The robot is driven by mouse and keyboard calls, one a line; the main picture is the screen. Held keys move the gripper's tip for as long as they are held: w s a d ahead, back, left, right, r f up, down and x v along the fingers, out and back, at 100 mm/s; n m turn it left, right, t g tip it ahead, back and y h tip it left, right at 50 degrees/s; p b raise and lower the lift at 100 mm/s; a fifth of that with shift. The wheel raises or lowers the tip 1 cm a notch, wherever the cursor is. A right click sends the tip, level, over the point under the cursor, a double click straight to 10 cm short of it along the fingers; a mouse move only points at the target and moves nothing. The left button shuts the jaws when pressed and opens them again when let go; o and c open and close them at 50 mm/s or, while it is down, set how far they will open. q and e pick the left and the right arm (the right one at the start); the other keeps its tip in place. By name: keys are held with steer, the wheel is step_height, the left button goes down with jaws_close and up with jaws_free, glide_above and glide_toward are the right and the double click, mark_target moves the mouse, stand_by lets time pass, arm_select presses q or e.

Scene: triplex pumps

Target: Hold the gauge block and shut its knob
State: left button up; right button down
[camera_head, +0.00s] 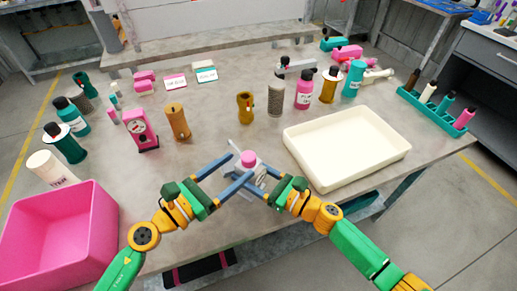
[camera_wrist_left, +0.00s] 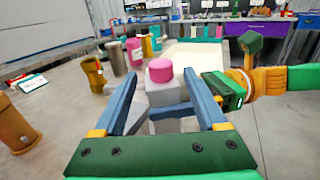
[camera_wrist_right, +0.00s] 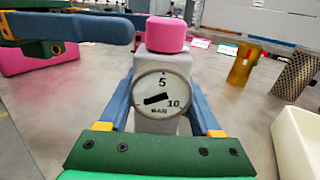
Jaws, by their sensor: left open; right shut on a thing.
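The gauge block (camera_head: 244,187) is pale grey with a round pink knob (camera_head: 248,158) on top. It stands near the table's front edge. In the right wrist view the block's white dial (camera_wrist_right: 161,97) reads 5, 10 and BAR with a black needle. My right gripper (camera_wrist_right: 163,92) is shut on the block, one finger on each side. My left gripper (camera_wrist_left: 160,76) is open, its fingers spread to either side of the knob (camera_wrist_left: 160,70). In the right wrist view one left finger ends just left of the knob (camera_wrist_right: 166,34), with a small gap.
A cream tray (camera_head: 347,172) lies to the right, a pink bin (camera_head: 60,235) at the front left. A pink gauge unit (camera_head: 141,130), an orange cylinder (camera_head: 178,122) and several bottles stand further back. A teal rack (camera_head: 437,112) is at the far right. Bare table surrounds the block.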

mark_target(254, 154)
arm_select(q)
steer(key=x, duration=0.8)
steer(key=shift+w+d, duration=0.1)
jaws_close()
steer(key=shift+f, duration=0.1)
steer(key=shift+m+g+h, duration=0.3)
steer(key=shift+s+d+m+g+h, duration=0.25)
steer(key=shift+m+g+h, duration=0.4)
steer(key=shift+m+g, duration=0.7)
steer(key=shift+s+d+m+g+h, duration=0.1)
steer(key=shift+s+m+g+h, duration=0.5)
steer(key=shift+g, duration=1.25)
steer(key=shift+s+d+m+g+h, duration=0.1)
steer(key=shift+m+g+h, duration=0.65)
steer(key=shift+m+g, duration=0.75)
steer(key=shift+s+g, duration=0.1)
steer(key=shift+g, duration=0.3)
